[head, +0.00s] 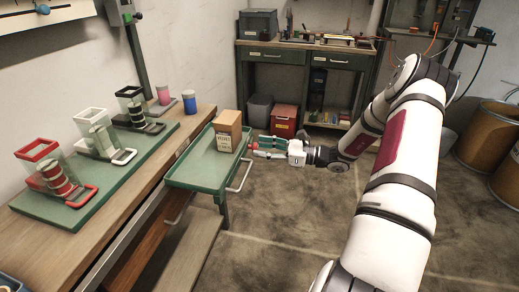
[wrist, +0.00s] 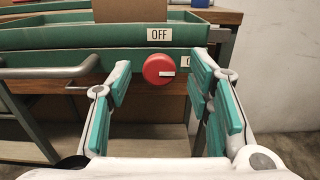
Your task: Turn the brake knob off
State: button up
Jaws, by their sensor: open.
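The brake knob (wrist: 158,69) is a round red knob on the front of a green tray cart (wrist: 60,38). Its white pointer mark points right, toward a label partly hidden by my right finger; only an "O" shows. A white "OFF" label (wrist: 159,34) sits above the knob. My gripper (wrist: 162,74) is open, with one teal-padded finger on each side of the knob in the picture. I cannot tell whether either finger touches it. In the head view my gripper (head: 268,148) is at the right side of the green cart (head: 190,172).
A cardboard box (head: 228,132) stands on the cart. A metal handle (wrist: 50,72) sticks out left of the knob, close to my left finger. A wooden bench (head: 90,250) with several spool stands is at the left. The floor right of the cart is clear.

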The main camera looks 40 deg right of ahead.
jog(key=shift+w+a, duration=0.45)
jog(key=shift+w, duration=0.15)
grip_shut()
